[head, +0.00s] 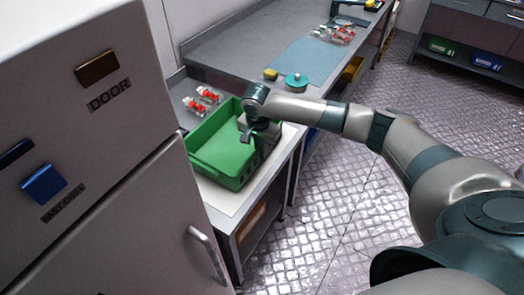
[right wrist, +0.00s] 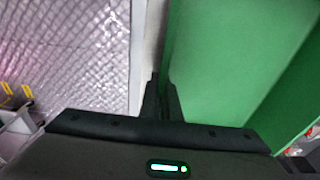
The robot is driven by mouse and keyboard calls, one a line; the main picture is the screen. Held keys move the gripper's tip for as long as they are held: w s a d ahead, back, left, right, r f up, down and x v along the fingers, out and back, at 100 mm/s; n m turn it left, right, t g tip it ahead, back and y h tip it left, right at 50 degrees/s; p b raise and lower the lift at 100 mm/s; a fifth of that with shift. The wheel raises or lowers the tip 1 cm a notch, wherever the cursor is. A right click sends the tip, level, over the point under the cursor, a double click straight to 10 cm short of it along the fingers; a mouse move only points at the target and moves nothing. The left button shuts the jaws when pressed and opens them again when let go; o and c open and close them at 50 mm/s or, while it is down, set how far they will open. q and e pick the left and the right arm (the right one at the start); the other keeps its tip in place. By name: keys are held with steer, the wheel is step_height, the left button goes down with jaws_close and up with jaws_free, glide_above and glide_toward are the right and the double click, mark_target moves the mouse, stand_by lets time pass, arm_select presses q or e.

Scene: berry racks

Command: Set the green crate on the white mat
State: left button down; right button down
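The green crate (head: 222,150) is an open, empty-looking box in the head view, on the near end of the grey bench. The white mat (head: 232,199) shows along the crate's near and right sides. The crate is over the mat; I cannot tell whether its whole base rests on it. My right gripper (head: 250,137) is at the crate's right wall. In the right wrist view its two fingers (right wrist: 162,98) are close together, one on each side of the crate's green wall (right wrist: 178,50), shut on it. My left gripper is not in view.
Red berry punnets (head: 202,101) stand behind the crate. A blue mat (head: 305,60), a teal round object (head: 296,81) and a yellow item (head: 271,74) are farther along the bench. A tall grey cabinet (head: 90,150) stands close at left. The floor at right is clear.

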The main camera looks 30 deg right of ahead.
steer(key=c, duration=2)
jaws_free()
steer(key=r, duration=0.4)
steer(key=a+r+b, duration=0.1)
steer(key=r, duration=0.3)
steer(key=r+b, duration=0.1)
steer(key=r, duration=0.3)
steer(key=shift+s+a, duration=0.15)
steer(key=shift+s, duration=0.2)
